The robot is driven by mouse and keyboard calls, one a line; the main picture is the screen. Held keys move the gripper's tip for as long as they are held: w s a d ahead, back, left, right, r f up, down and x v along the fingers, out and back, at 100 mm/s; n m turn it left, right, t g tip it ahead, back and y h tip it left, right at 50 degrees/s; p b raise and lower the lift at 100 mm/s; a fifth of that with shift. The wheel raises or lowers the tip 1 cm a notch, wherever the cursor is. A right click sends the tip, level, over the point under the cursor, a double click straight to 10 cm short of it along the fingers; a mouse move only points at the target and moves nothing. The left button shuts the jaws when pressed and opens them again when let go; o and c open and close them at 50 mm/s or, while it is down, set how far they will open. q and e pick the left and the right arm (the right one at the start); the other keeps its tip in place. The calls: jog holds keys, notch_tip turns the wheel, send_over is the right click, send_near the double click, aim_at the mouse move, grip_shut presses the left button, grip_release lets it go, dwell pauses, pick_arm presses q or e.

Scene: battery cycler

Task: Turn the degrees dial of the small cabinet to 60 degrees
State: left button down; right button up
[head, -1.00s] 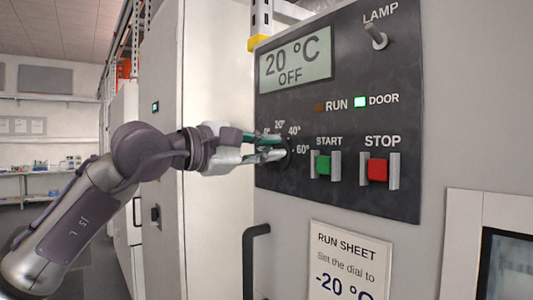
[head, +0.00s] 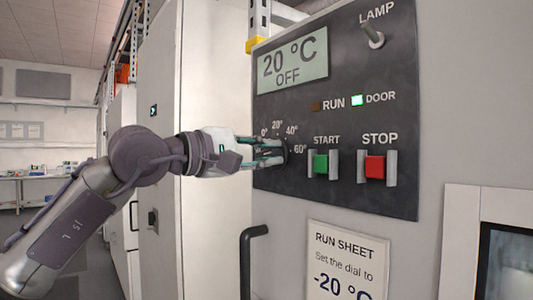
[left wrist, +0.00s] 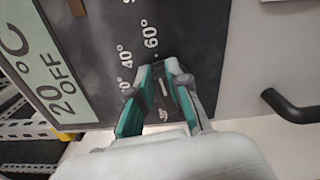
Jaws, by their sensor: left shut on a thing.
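The dark degrees dial (head: 287,153) is at the lower left of the black panel (head: 340,185). Labels 0°, 20°, 40° and 60° show around it. My left gripper (head: 277,151) comes in from the left with its green-lined fingers shut on the dial, one on each side. In the left wrist view the dial (left wrist: 166,92) shows between the fingertips (left wrist: 158,84), below the 60° label. The fingers partly hide the dial, and I cannot read where it points. The display (head: 293,66) reads 20 °C OFF. My right gripper is in neither view.
Right of the dial are the green START button (head: 321,164) and red STOP button (head: 375,167) between metal guards. A lamp toggle (head: 373,38) sticks out above. A black handle (head: 248,265) and a run sheet (head: 345,255) reading -20 °C are below.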

pick_arm(q)
jog(key=c, duration=1.1)
grip_release()
jog(key=v, duration=1.2)
